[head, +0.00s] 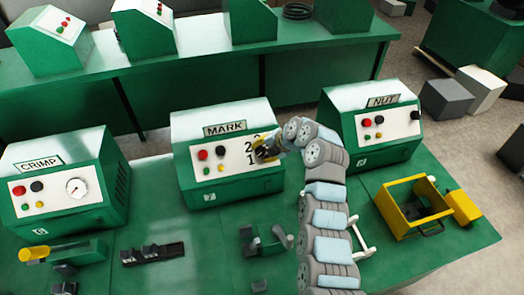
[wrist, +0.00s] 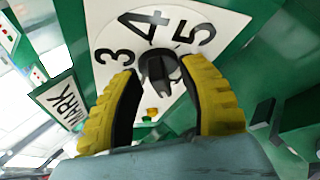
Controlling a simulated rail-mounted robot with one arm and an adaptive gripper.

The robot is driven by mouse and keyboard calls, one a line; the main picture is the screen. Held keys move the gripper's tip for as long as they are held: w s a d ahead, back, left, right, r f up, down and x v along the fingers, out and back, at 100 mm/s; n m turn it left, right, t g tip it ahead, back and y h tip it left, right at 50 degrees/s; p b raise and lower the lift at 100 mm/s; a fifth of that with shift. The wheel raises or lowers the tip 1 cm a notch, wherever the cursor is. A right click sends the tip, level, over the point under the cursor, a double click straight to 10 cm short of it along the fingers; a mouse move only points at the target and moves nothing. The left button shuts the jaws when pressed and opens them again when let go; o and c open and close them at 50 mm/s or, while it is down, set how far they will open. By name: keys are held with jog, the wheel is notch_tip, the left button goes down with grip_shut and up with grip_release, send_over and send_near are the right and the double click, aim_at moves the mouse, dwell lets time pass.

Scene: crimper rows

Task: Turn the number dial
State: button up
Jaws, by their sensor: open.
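The number dial is a black knob (wrist: 160,70) on a white number plate (wrist: 121,44) on the front of the green MARK machine (head: 190,130). In the wrist view the numbers 3, 4 and 5 show around the knob. In the head view 2 and 1 show left of my gripper (head: 266,148), which hides most of the plate. My yellow-padded gripper also shows in the wrist view (wrist: 165,100). It is open, with one finger on each side of the knob. I cannot tell whether the fingers touch it.
The MARK machine has red, black, green and yellow buttons (head: 212,160) left of the plate. The CRIMP machine (head: 110,190) stands at left and the NUT machine (head: 345,110) at right. A yellow-rimmed bin (head: 388,212) and a clamp tool (head: 268,243) sit on the green table (head: 180,280).

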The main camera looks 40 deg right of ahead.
jog(key=shift+w+f, duration=0.1)
grip_shut()
jog(key=shift+f, duration=0.1)
jog(key=shift+f+b, duration=0.2)
jog(key=shift+b, duration=0.5)
